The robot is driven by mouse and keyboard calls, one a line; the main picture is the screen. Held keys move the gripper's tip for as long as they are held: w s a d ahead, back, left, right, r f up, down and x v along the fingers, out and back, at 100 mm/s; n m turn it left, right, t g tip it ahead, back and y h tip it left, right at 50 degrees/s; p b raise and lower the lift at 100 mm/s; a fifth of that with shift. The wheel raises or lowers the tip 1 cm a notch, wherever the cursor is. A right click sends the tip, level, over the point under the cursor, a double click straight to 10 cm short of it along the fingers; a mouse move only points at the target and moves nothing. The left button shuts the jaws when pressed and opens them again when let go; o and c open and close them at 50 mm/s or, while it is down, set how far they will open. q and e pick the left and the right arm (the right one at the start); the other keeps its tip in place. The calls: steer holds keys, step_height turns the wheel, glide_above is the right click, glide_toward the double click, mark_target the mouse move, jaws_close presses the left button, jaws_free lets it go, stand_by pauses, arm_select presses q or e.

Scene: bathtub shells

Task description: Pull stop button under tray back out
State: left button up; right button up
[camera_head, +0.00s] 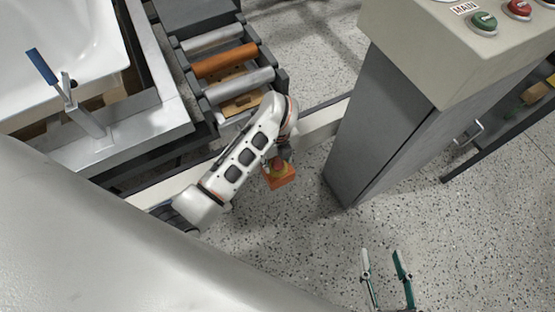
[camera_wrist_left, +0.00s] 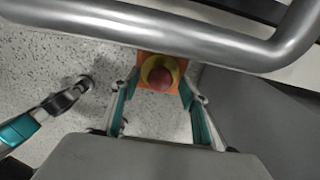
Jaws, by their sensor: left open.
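The stop button is a red mushroom button (camera_wrist_left: 160,78) in a yellow ring on an orange box (camera_wrist_left: 148,62). In the head view the orange box (camera_head: 281,181) shows at the end of my left arm, beside the grey cabinet. My left gripper (camera_wrist_left: 161,84) is open, its two teal-backed fingers on either side of the button; I cannot tell if they touch it. My right gripper (camera_head: 384,256) stands apart at the lower right of the head view, its fingers spread with nothing visible between them. I cannot pick out a tray for certain.
A thick grey tube (camera_wrist_left: 160,28) crosses the wrist view just above the box. A roller conveyor (camera_head: 235,75) and a white tub (camera_head: 60,55) lie at left. The cabinet (camera_head: 385,120) with green and red buttons stands right. Speckled floor (camera_head: 300,250) is open below.

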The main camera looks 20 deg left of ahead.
steer(key=shift+w+r, duration=0.2)
steer(key=shift+w, duration=0.05)
arm_select(q)
steer(key=c, duration=1.1)
arm_select(e)
steer(key=shift+w+a, duration=0.1)
arm_select(q)
steer(key=shift+r, duration=0.4)
arm_select(e)
steer(key=shift+r, duration=0.3)
arm_select(q)
steer(key=o, duration=1.1)
steer(key=shift+w+r+p, duration=0.2)
steer(key=shift+r+p, duration=0.45)
steer(key=shift+r, duration=0.2)
steer(key=shift+s+r+p, duration=0.1)
steer(key=shift+r+p, duration=1.35)
steer(key=shift+r, duration=0.75)
steer(key=shift+s+f, duration=0.1)
steer(key=shift+f, duration=0.05)
arm_select(e)
steer(key=w+r+t, duration=0.1)
steer(key=w+r, duration=0.2)
steer(key=r, duration=0.5)
steer(key=shift+t, duration=0.4)
